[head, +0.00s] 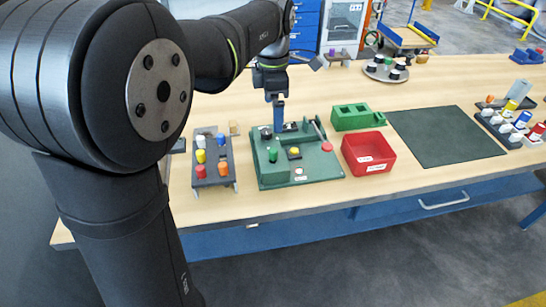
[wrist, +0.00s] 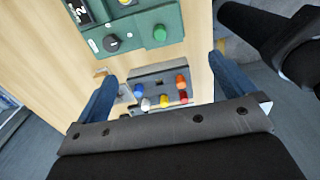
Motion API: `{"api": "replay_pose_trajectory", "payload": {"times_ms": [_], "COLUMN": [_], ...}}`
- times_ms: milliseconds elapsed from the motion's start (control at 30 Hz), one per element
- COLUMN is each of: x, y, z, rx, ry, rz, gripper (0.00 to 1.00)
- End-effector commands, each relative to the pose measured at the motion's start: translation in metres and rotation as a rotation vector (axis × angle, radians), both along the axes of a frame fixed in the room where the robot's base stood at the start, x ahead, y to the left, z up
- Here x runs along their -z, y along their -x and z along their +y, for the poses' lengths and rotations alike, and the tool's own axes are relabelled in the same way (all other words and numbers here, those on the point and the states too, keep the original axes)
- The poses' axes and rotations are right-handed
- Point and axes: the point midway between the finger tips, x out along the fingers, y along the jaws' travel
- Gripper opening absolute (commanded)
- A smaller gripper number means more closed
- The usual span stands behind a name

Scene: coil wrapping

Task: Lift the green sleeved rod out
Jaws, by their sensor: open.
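A green upright piece (head: 273,155), which looks like the green sleeved rod, stands on the left part of the green machine (head: 318,165). In the wrist view its round green top (wrist: 160,33) shows on the machine, beyond my fingertips. My gripper (head: 279,118) points down over the back of the machine in the head view. In the wrist view my gripper (wrist: 164,68) has its two blue fingers wide apart with nothing between them. The lower part of the green piece is hidden.
A dark rack (head: 214,180) with several coloured rods stands left of the machine. A red tray (head: 368,168) and a green block (head: 356,125) are to its right. A dark green mat (head: 445,136) lies clear. A yellow button (head: 294,152) sits near the green piece.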

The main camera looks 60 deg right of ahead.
Motion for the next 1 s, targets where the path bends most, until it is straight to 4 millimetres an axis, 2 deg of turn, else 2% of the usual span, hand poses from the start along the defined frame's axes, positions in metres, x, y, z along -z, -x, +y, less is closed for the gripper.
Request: {"api": "replay_pose_trajectory", "payload": {"times_ms": [100, 200, 467, 500, 767, 1000], "x": [-0.016, -0.022, -0.024, -0.024, -0.024, -0.024], "y": [0.0, 0.0, 0.0, 0.0, 0.0, 0.0], "z": [-0.001, 0.0, 0.0, 0.0, 0.0, 0.0], "rx": [0.0, 0.0, 0.0, 0.0, 0.0, 0.001], "ry": [0.002, -0.001, -0.001, -0.001, -0.001, -0.001], "rz": [-0.001, 0.001, 0.001, 0.001, 0.001, 0.0], "gripper": [1.0, 1.0, 1.0, 0.98, 0.48, 0.48]}}
